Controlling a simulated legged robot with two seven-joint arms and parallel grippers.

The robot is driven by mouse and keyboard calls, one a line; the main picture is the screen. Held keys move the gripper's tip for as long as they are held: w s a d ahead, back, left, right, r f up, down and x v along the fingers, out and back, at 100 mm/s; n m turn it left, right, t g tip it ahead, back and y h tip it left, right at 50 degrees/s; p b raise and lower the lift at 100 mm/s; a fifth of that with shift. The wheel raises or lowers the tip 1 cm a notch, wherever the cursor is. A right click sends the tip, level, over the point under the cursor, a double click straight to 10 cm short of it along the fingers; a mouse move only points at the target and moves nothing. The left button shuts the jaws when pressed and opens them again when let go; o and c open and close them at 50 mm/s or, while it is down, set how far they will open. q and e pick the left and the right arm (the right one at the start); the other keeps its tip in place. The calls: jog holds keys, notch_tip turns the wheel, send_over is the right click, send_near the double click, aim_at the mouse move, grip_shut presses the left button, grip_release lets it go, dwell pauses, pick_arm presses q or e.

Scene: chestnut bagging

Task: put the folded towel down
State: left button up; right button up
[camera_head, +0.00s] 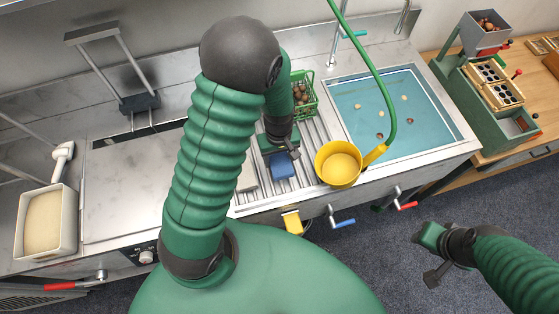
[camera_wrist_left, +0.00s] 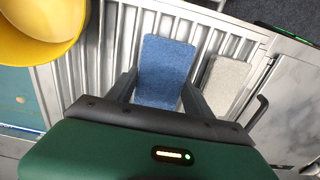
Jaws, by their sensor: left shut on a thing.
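A folded blue towel (camera_head: 284,167) is between the two fingers of my left gripper (camera_head: 283,157), low over the ribbed metal drainboard. It also shows in the left wrist view (camera_wrist_left: 165,72), with a finger of the left gripper (camera_wrist_left: 160,95) on each side. The left gripper is shut on it. I cannot tell whether the towel touches the ribs. A pale grey folded cloth (camera_wrist_left: 222,85) lies on the drainboard beside it. My right gripper (camera_head: 428,258) hangs over the floor in front of the counter, and its jaw state is unclear.
A yellow pot (camera_head: 338,165) stands right of the towel at the drainboard's front. A green basket of chestnuts (camera_head: 303,92) stands behind. A water-filled sink (camera_head: 395,110) is at right. A flat metal plate (camera_head: 115,200) and a bin (camera_head: 45,222) are at left.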

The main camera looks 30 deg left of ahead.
aim_at(280, 159)
pick_arm(q)
jog(key=shift+d+f, duration=0.15)
jog(key=shift+f, duration=1.6)
jog(key=o, duration=1.3)
jog(key=shift+r, duration=0.15)
